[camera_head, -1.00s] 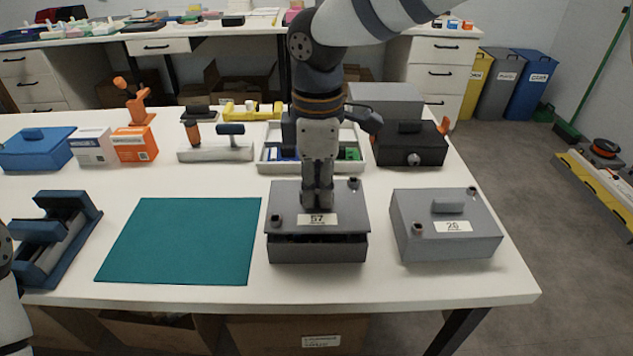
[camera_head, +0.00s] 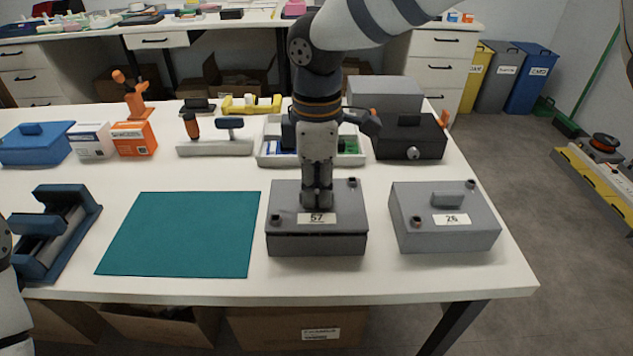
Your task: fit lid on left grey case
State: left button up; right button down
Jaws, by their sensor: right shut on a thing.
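The left grey case (camera_head: 316,245) is dark grey and stands near the front of the table. Its lid (camera_head: 343,205), labelled 57, lies on top of it, level, with only a thin dark seam along the front. My right gripper (camera_head: 317,204) points straight down from above and is shut on the lid's handle, which its fingers mostly hide. A second, lighter grey case (camera_head: 420,235) labelled 26 stands to the right with its lid on. My left gripper is out of view; only a bit of my left arm shows at the left edge.
A teal mat (camera_head: 180,234) lies left of the case, flat and empty. A dark blue holder (camera_head: 54,235) stands at the far left. Behind are a white tray (camera_head: 267,157) with small parts, a black case (camera_head: 410,140) and an orange-and-white box (camera_head: 134,138).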

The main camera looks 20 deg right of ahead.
jog(key=shift+f, duration=0.45)
jog(key=c, duration=1.6)
grip_release()
jog(key=shift+o, duration=0.2)
jog(key=shift+r, duration=0.1)
notch_tip(320, 180, up, 12)
